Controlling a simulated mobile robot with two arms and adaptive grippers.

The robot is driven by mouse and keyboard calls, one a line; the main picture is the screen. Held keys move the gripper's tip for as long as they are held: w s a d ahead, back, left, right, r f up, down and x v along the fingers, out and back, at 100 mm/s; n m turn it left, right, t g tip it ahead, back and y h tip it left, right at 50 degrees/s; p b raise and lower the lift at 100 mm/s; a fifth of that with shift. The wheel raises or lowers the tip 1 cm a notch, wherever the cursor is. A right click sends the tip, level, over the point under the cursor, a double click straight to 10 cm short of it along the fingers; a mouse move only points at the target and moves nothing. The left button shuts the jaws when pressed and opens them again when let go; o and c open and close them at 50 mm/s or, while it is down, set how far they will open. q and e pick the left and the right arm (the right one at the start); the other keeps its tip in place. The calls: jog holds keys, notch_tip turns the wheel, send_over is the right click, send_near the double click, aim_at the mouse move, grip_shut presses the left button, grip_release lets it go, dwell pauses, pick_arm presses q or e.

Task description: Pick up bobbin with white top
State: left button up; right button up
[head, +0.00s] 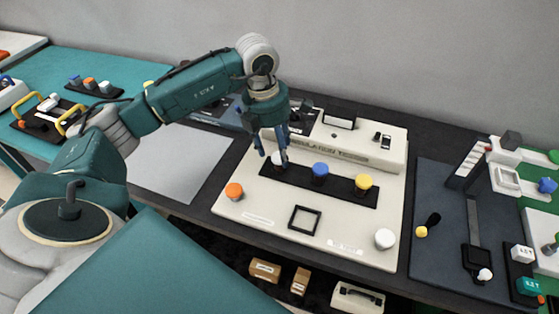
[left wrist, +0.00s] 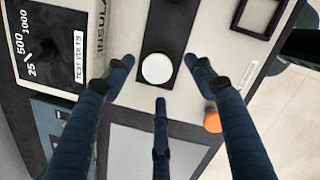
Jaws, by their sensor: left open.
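The bobbin with the white top (head: 279,157) stands at the left end of a black strip (head: 340,193) on the cream tester panel, partly hidden by my fingers. In the left wrist view its round white top (left wrist: 157,69) shows between my spread fingers. My left gripper (head: 273,158) is open, pointing down over this bobbin; its fingers (left wrist: 160,80) surround the top with gaps visible. A blue-topped bobbin (head: 320,170) and a yellow-topped bobbin (head: 363,182) stand to the right on the same strip. My right gripper is not in view.
An orange knob (head: 234,191) sits on the panel's left and a white knob (head: 384,238) at its front right. A black square frame (head: 304,220) lies in front of the strip. A grey mat (head: 170,170) to the left is clear. A dark tray with tools (head: 440,260) is right.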

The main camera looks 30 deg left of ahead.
aim_at(279, 157)
pick_arm(q)
jog(key=f, duration=0.2)
jog(key=f+p, duration=0.1)
jog(key=shift+w+f, duration=0.4)
jog(key=shift+f, duration=0.45)
jog(key=shift+w, duration=0.1)
jog(key=c, duration=1.2)
jog(key=shift+c, duration=0.4)
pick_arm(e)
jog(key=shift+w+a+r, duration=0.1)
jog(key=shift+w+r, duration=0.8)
pick_arm(q)
jog(key=shift+r, duration=0.1)
